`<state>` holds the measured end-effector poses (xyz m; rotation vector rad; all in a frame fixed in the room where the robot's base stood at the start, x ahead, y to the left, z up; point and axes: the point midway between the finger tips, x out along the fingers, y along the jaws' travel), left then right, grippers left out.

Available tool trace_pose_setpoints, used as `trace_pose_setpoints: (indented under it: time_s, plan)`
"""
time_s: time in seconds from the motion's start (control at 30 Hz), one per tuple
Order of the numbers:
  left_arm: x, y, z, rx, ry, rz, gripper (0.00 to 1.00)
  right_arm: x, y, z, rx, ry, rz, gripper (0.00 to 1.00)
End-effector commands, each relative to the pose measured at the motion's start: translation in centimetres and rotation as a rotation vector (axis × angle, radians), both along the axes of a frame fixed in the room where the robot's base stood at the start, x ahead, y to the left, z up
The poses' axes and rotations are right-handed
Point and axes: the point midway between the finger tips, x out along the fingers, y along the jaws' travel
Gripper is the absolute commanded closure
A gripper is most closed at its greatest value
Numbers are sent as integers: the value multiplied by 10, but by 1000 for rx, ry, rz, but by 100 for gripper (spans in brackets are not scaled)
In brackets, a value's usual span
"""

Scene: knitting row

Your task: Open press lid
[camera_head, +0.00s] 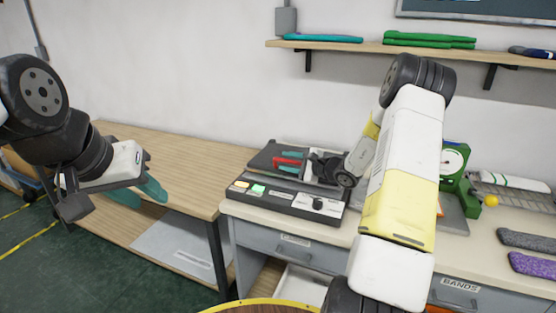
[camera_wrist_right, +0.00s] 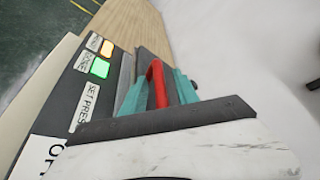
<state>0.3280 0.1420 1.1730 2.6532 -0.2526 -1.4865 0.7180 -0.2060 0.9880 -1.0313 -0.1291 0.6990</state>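The press (camera_head: 275,201) is a dark grey unit on the white bench, with a control panel in front. Its dark lid (camera_head: 268,160) lies low and looks closed. A red handle (camera_head: 288,161) stands on it. My right gripper (camera_head: 290,160) reaches in from the right, with its teal fingers on either side of the handle. In the right wrist view, the red handle (camera_wrist_right: 158,85) shows between the teal fingers (camera_wrist_right: 160,92); whether they grip it is unclear. My left gripper (camera_head: 140,193) hangs by the wooden table, its teal fingers apart and empty.
The panel has a lit yellow button (camera_head: 241,184), a lit green button (camera_head: 258,190) and a dark knob (camera_head: 318,204). A green dial device (camera_head: 453,165) stands right of my right arm. Knitted pieces (camera_head: 530,264) lie at the right. The wooden table (camera_head: 175,165) top is clear.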

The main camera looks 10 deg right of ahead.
Motion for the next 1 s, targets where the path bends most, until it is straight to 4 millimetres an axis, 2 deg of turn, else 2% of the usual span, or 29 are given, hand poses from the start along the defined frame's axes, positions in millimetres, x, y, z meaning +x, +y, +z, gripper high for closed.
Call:
trace_pose_setpoints:
  time_s: [0.17,0.37,1.0]
  plan:
    - [0,0,0,0,0,0,64,0,0,0,0,0,0,64]
    - [0,0,0,0,0,0,64,0,0,0,0,1,1,99]
    - [0,0,0,0,0,0,64,0,0,0,-1,0,2,100]
